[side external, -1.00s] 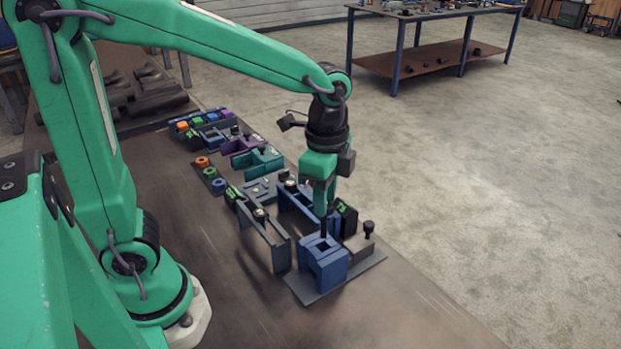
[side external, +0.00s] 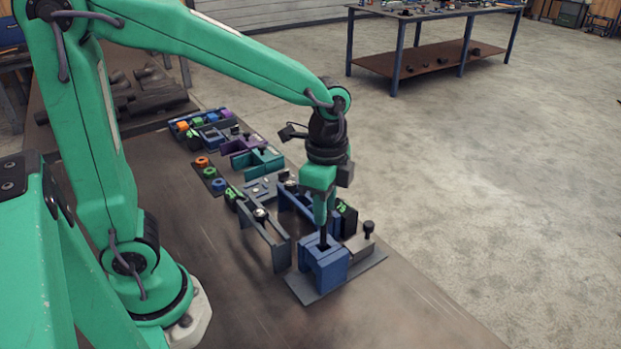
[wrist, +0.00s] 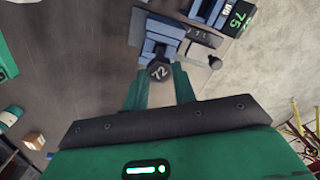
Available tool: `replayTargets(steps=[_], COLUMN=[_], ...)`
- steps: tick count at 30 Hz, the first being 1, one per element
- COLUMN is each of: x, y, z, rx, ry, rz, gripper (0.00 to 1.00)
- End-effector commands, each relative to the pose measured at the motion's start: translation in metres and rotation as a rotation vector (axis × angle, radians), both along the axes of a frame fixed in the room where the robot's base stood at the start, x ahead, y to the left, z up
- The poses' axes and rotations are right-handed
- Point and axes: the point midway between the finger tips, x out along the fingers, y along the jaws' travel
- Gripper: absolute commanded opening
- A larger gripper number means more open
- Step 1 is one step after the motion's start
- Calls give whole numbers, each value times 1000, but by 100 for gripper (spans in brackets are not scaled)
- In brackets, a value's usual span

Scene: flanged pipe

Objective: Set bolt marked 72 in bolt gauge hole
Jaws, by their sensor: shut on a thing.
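My gripper (side external: 323,224) is shut on a dark bolt, whose head (wrist: 160,71) shows the number 72 in the wrist view. The bolt's dark shank (side external: 323,240) points down, upright, at the square opening in the top of the blue bolt gauge block (side external: 327,268). Its lower end appears to be at or inside the opening; how deep it is cannot be told. The blue gauge stands on a grey base plate (side external: 312,296) and also shows beyond the bolt head in the wrist view.
A grey block with another dark bolt (side external: 368,230) stands right of the gauge. A black block marked 75 (side external: 346,214) is behind. Grey upright plates (side external: 270,240) stand close on the left. The bench front is clear.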

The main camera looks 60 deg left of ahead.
Motion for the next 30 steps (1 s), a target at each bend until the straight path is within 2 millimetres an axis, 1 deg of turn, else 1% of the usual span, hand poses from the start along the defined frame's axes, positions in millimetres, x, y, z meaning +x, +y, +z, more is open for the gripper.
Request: replayTargets(steps=[8, 30], x=[0, 0], y=[0, 0], z=[-2, -28], rx=[0, 0], ry=[0, 0], rz=[0, 0], gripper=[0, 0])
